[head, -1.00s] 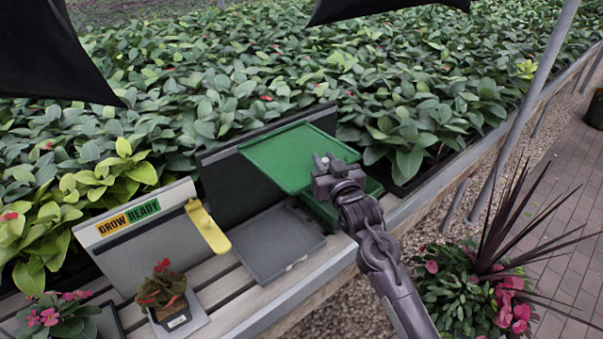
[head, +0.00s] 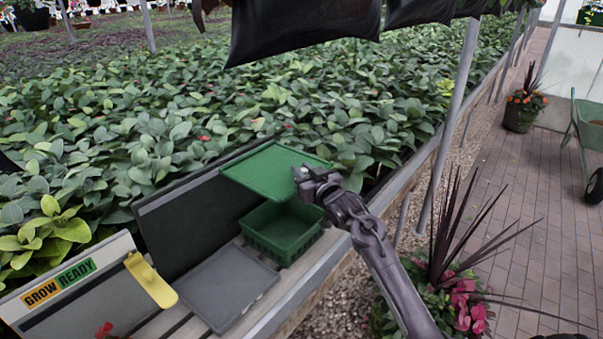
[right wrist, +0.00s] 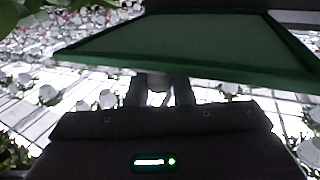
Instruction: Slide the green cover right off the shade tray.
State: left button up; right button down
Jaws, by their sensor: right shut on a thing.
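The green cover (head: 273,171) is a flat green panel held up above and behind the shade tray. The shade tray (head: 283,235) is a green basket-like tray on the slatted bench, and its open inside shows below the cover. My right gripper (head: 302,174) is shut on the cover's right edge. In the right wrist view the cover (right wrist: 190,50) spans the upper part, with the fingers (right wrist: 163,88) at its near edge. My left gripper is not in view.
A grey flat tray (head: 226,287) lies left of the shade tray. A dark upright panel (head: 190,225) stands behind both. A GROW READY sign board (head: 80,290) with a yellow tag (head: 150,280) is at lower left. A spiky potted plant (head: 440,270) stands right of the bench.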

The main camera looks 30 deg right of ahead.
jog(key=c, duration=1.3)
grip_release()
jog(key=shift+c, duration=0.2)
jog(key=s+b, duration=0.1)
jog(key=s, duration=0.6)
jog(key=shift+s+a, duration=0.15)
jog(key=shift+s, duration=0.25)
